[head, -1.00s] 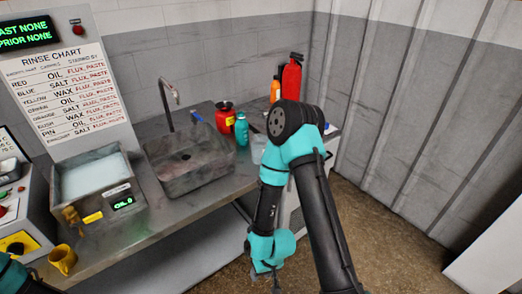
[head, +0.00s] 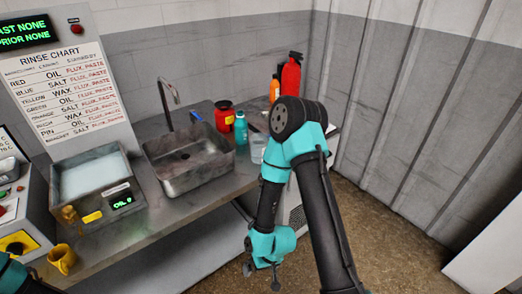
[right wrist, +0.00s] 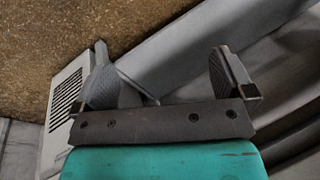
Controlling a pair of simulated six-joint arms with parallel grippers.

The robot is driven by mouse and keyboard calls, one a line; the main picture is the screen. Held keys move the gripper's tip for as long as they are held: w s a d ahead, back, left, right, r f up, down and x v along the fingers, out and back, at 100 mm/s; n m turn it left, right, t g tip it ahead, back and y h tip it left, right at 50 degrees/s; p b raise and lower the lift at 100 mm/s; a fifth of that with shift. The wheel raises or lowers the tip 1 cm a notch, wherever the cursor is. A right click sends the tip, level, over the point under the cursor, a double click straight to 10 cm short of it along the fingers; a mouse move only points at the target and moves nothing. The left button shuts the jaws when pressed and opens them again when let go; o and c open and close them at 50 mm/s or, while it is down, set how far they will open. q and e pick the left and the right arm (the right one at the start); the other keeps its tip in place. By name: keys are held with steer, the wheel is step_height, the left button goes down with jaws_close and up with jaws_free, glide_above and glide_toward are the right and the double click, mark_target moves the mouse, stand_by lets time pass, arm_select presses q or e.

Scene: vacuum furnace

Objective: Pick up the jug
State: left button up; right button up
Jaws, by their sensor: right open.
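A pale, translucent vessel (head: 258,149), which looks like the jug, stands on the metal counter right of the sink in the head view. My right arm partly hides its right side. My right gripper (head: 262,277) hangs low in front of the counter, well below and apart from the vessel. In the right wrist view the right gripper (right wrist: 167,78) is open, with nothing between its fingers; the jug does not show there. Only a bit of my left arm shows at the lower left of the head view, without its gripper.
A sink (head: 188,162) with a tap is set in the counter. A teal bottle (head: 241,128), a red can (head: 224,116) and a red extinguisher (head: 291,75) stand near the vessel. A yellow mug (head: 62,259) sits at the left front. Floor (head: 385,225) at right is clear.

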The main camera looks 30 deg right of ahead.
steer(key=w+d+r+t+h, duration=0.1)
steer(key=w+d+r+t, duration=0.4)
steer(key=w+r, duration=0.15)
steer(key=n+t+h, duration=0.1)
steer(key=t+h, duration=0.3)
steer(key=t, duration=0.6)
glide_toward(264, 145)
steer(key=s+r, duration=0.1)
steer(key=s, duration=0.4)
steer(key=shift+w+a, duration=0.2)
steer(key=shift+a, duration=0.05)
steer(key=w, duration=0.4)
steer(key=w+f, duration=0.1)
steer(key=w, duration=0.3)
steer(key=w+d, duration=0.1)
steer(key=w, duration=0.3)
steer(key=shift+f, duration=0.4)
steer(key=shift+w, duration=0.1)
steer(key=shift+w+d+f, duration=0.1)
steer(key=shift+w+f, duration=0.1)
steer(key=shift+w, duration=1.05)
steer(key=shift+w+d+f, duration=0.1)
steer(key=shift+w+f, duration=0.15)
steer(key=shift+w, duration=1)
